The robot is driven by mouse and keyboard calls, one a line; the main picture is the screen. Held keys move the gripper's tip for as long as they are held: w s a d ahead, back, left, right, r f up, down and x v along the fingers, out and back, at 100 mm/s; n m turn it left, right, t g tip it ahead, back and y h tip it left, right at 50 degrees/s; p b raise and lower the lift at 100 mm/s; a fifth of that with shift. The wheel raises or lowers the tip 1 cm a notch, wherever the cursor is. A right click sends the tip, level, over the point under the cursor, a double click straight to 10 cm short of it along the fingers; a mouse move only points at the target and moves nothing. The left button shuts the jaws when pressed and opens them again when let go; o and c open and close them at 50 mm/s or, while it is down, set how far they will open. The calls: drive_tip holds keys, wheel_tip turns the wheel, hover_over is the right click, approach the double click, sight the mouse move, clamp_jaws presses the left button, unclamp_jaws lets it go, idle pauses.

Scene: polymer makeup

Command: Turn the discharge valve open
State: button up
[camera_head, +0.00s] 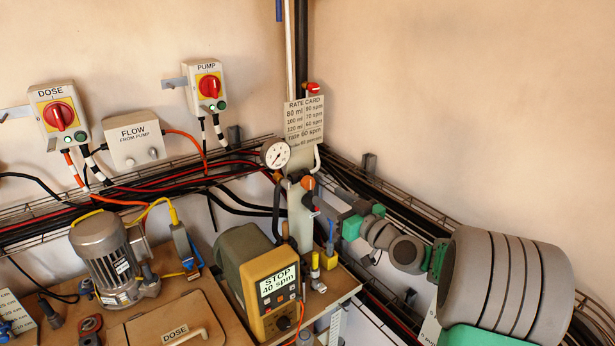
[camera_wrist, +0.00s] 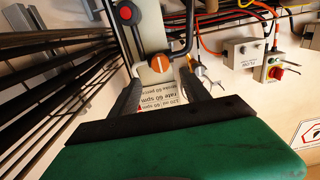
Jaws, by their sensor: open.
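An orange round knob with a pale line across it, probably the discharge valve's handle, sits on the pipe post in the head view (camera_head: 308,183). It also shows in the wrist view (camera_wrist: 160,62), just beyond and roughly between my fingertips. No label naming it can be read. My gripper (camera_wrist: 160,80) is open, with its two dark fingers spread and nothing held between them. In the head view my gripper (camera_head: 320,203) reaches in from the right, its tips close to the orange knob. I cannot tell whether they touch it.
A pressure gauge (camera_head: 275,153) is left of the knob, with a rate card (camera_head: 304,120) and red knob (camera_head: 313,88) above. The yellow-fronted pump (camera_head: 272,290) reads STOP 40 spm. A motor (camera_head: 108,258) stands left. Wire cable trays (camera_head: 400,195) run along both walls.

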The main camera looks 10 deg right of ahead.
sight(311, 183)
drive_tip(key=p+x, duration=0.3)
drive_tip(key=x, duration=0.4)
drive_tip(key=shift+w+a+r, duration=0.1)
drive_tip(key=shift+w+a, duration=0.1)
drive_tip(key=shift+w, duration=0.1)
drive_tip(key=shift+c, duration=0.3)
clamp_jaws()
